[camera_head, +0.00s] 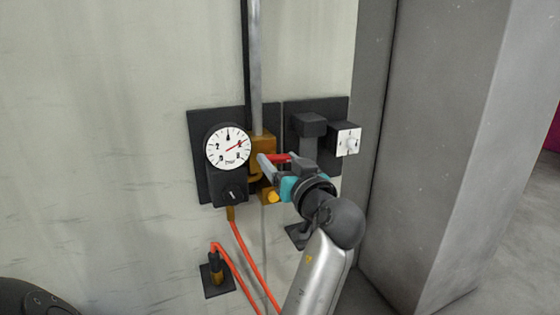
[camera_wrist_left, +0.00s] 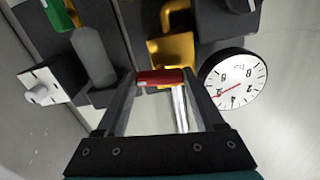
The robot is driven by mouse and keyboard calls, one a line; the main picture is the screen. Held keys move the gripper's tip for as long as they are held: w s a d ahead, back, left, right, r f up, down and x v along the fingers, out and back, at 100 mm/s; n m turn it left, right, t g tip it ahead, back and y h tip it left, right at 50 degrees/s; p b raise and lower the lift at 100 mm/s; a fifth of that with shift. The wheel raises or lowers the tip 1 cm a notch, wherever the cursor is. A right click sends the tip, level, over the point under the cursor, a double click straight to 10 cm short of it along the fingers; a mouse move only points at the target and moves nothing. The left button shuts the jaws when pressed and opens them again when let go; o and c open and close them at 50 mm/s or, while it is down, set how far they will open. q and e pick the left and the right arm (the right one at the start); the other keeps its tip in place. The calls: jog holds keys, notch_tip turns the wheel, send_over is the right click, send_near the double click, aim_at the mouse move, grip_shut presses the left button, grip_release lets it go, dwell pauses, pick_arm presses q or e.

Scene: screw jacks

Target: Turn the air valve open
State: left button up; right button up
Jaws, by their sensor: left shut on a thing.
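The air valve has a brass body (camera_head: 263,148) on a vertical grey pipe, with a red handle (camera_head: 279,158). In the left wrist view the brass body (camera_wrist_left: 172,48) is ahead and the red handle (camera_wrist_left: 160,77) lies crosswise between the fingers. My left gripper (camera_head: 268,163) is shut on the red handle; its fingers (camera_wrist_left: 162,90) stand on either side of it. A round white gauge (camera_head: 228,148) with a red needle sits left of the valve; it also shows in the left wrist view (camera_wrist_left: 236,80). My right gripper is in neither view.
A dark post-like fitting (camera_head: 309,126) and a box with a white dial face (camera_head: 347,141) are close on the right. Orange hoses (camera_head: 237,262) hang below the gauge. A large grey pillar (camera_head: 440,150) stands at the right. The wall at left is clear.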

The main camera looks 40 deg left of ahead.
pick_arm(q)
jog(key=c, duration=0.7)
jog(key=shift+f+n+b, duration=0.1)
jog(key=shift+n+b, duration=0.4)
jog(key=shift+b, duration=0.5)
jog(key=shift+n+b, duration=0.3)
jog(key=o, duration=1.3)
jog(key=shift+o, duration=0.4)
